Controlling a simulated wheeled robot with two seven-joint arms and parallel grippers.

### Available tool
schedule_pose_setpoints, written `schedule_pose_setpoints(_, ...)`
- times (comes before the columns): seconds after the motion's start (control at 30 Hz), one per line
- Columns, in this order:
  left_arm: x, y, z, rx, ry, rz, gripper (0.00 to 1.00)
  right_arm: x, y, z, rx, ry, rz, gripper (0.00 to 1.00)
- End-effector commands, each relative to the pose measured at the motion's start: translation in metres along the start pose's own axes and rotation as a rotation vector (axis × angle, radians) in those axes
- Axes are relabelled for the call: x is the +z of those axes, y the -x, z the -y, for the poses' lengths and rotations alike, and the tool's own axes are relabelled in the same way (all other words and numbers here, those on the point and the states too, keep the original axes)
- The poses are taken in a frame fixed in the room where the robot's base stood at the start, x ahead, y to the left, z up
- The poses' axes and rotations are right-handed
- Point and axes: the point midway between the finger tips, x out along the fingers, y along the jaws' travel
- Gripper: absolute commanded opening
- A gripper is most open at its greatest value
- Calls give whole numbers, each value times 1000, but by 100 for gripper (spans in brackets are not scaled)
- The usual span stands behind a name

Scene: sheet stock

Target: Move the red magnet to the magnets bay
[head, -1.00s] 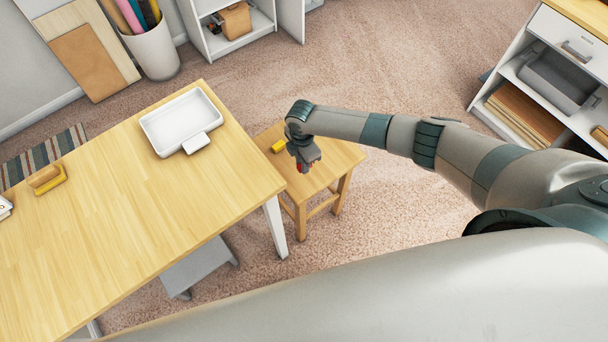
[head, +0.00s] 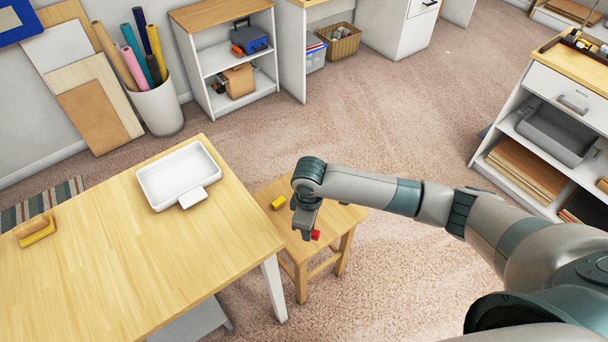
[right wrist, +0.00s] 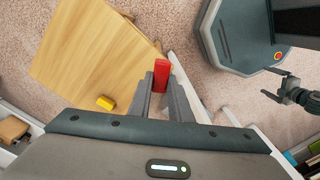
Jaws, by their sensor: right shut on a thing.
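The red magnet (head: 315,236) is a small red block between the fingertips of my right gripper (head: 308,230). In the right wrist view the magnet (right wrist: 161,72) sticks out past the two grey fingers (right wrist: 160,92), which are shut on it. In the head view it appears over the near edge of the wooden stool (head: 263,235); the wrist view shows it beyond the stool top's edge. My left gripper (right wrist: 277,88) shows small at the right of the wrist view, its fingers apart and empty. No bay labelled for magnets can be read.
A yellow block (head: 278,202) lies on the stool. Shelves (head: 210,108) stand behind and a white cabinet (head: 545,75) at right. Carpet between is open.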

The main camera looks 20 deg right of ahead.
Motion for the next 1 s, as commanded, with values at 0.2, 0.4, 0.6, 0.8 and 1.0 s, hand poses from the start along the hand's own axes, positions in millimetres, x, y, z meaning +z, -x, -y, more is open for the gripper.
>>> schedule_pose_setpoints(0.2, 2, -23, 0, 0, 0, 0, 100, 28, 26, 17, 0, -339, -3, 0)
schedule_pose_setpoints(0.4, 3, -39, -1, 0, 0, 0, 100, 58, 53, 31, 1, -646, -3, 0)
schedule_pose_setpoints(0.6, 4, -48, -1, 0, 0, 0, 100, 82, 72, 40, 0, -863, -2, 0)
schedule_pose_setpoints(0.8, 4, -51, -1, 0, 0, 0, 100, 92, 80, 43, 0, -952, -1, 0)
schedule_pose_setpoints(1.0, 4, -50, -1, 0, 0, 0, 100, 92, 81, 44, -1, -959, -1, 0)
